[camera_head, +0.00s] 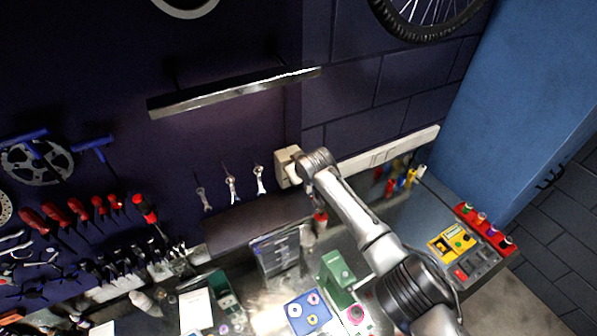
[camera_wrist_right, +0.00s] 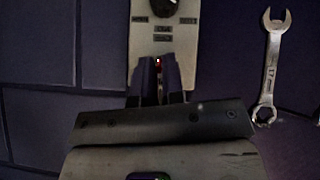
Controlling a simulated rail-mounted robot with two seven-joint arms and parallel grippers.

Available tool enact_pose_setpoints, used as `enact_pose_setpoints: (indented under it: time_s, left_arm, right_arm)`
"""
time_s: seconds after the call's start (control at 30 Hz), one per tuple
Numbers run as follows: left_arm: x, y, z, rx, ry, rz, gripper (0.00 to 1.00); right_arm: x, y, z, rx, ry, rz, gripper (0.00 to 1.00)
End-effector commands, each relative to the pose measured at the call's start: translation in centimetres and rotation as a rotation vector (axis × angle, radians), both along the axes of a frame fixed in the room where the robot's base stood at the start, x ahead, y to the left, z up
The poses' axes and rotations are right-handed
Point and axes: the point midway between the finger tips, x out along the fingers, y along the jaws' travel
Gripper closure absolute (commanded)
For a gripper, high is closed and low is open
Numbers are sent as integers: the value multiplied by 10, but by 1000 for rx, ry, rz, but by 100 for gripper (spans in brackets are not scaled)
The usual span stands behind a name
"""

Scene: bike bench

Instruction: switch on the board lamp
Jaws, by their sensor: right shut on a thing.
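The board lamp (camera_head: 235,92) is a long metal bar on the dark wall above the tool board. In the right wrist view the cream panel (camera_wrist_right: 144,45) has a dark knob (camera_wrist_right: 164,7) at the top and small dark labels below. My right gripper (camera_wrist_right: 159,64) is at the panel's lower part, its fingers shut on a small part with a red spot between them. The fingers hide most of that part. My left gripper is not in view.
Spanners (camera_head: 231,188) hang left of the box; one spanner (camera_wrist_right: 271,68) shows close to my right gripper. A bench below holds a green device (camera_head: 337,279), a blue tray (camera_head: 291,318) and a yellow device (camera_head: 452,241). A cream trunking (camera_head: 385,155) runs right of the box.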

Motion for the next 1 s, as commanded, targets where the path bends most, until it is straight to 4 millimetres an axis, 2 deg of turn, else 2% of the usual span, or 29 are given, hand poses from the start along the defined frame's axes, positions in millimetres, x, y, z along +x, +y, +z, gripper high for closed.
enact_pose_setpoints:
  time_s: [0.3, 0.77, 0.8, 1.0]
  left_arm:
    - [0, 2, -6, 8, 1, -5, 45]
    - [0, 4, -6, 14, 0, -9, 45]
    - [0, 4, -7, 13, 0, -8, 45]
    - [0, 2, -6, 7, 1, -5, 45]
  right_arm:
    - [2, 1, 2, -36, 70, 0, 100]
    - [2, 1, 2, -42, 79, -1, 100]
    - [2, 1, 2, -42, 79, -1, 89]
    - [2, 1, 2, -42, 78, -1, 70]
